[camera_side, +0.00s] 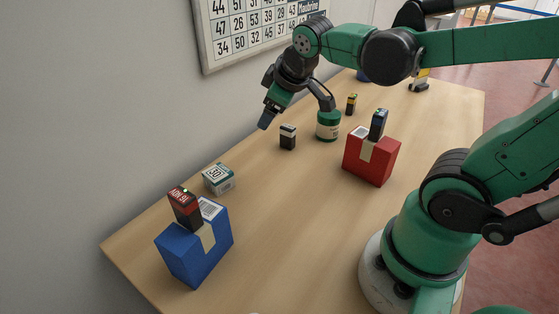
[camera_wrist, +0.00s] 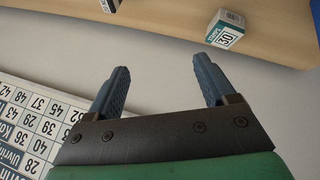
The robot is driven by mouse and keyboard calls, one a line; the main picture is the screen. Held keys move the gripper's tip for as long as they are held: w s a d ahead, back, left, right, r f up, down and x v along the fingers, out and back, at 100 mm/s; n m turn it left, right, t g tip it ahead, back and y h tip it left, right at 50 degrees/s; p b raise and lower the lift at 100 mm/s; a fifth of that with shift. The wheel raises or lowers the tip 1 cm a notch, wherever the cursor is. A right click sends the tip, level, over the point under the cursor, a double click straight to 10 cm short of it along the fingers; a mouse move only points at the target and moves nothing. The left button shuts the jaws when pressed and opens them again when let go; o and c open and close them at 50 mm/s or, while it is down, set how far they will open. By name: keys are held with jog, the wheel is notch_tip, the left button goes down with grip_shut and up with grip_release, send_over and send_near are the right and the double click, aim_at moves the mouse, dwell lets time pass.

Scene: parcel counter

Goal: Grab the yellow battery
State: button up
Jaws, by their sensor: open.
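The yellow battery (camera_side: 351,104), a small upright block in black and yellow, stands on the table behind the green jar in the side view. I do not see it in the wrist view. My gripper (camera_side: 264,122) is raised near the wall, to the left of the battery and well apart from it. In the wrist view my gripper (camera_wrist: 163,72) has its two blue-grey fingers spread wide with nothing between them.
A green jar (camera_side: 328,131) and a black-and-white battery (camera_side: 288,142) stand nearby. A red box (camera_side: 362,163) holds a blue-black battery (camera_side: 378,124). A blue box (camera_side: 190,256) holds a red-black battery (camera_side: 184,209). A small carton (camera_side: 218,179) shows in the wrist view (camera_wrist: 226,30).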

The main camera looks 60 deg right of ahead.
jog(key=w+d+n+g+h, duration=0.1)
jog(key=w+d+n+h, duration=0.1)
jog(key=d, duration=0.5)
jog(key=w+d+n+g+h, duration=0.1)
jog(key=w+d+n+h, duration=0.15)
jog(key=d, duration=0.35)
jog(key=n+g+h, duration=0.5)
jog(key=n+g, duration=0.2)
jog(key=n, duration=0.1)
send_over(349, 99)
jog(key=a, duration=0.1)
notch_tip(349, 99, down, 5)
notch_tip(349, 99, down, 5)
jog(key=shift+d+r, duration=0.15)
jog(key=f, duration=0.1)
jog(key=d+f, duration=0.1)
jog(key=f, duration=0.1)
jog(key=shift+s+d+f, duration=0.1)
jog(key=shift+d+f, duration=0.15)
jog(key=shift+f, duration=0.1)
jog(key=shift+s+d+f, duration=0.1)
jog(key=shift+d+f, duration=0.15)
jog(key=shift+d, duration=0.3)
grip_shut()
